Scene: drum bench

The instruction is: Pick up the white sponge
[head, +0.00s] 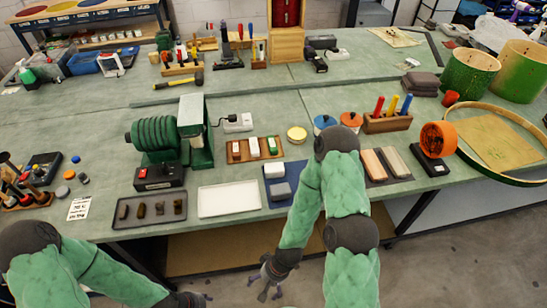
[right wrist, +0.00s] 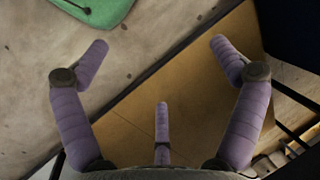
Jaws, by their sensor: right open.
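A white block that looks like the white sponge (head: 274,169) lies on a dark blue mat (head: 269,203) near the front edge of the bench. A grey block (head: 280,191) lies just in front of it on the same mat. My right gripper (head: 266,287) hangs in front of and below the bench edge, apart from the sponge. In the right wrist view its purple fingers (right wrist: 160,70) are spread and empty, over the floor and a brown panel. My left gripper (head: 197,299) is at the bottom edge, mostly cut off, so its opening cannot be told.
A white tray (head: 229,200) lies left of the mat, with a dark tray (head: 151,210) of small blocks beyond. A wooden tray (head: 255,149) of small blocks stands behind. Wooden blocks (head: 385,164) lie to the right. My right forearm crosses the bench's front edge (head: 220,217).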

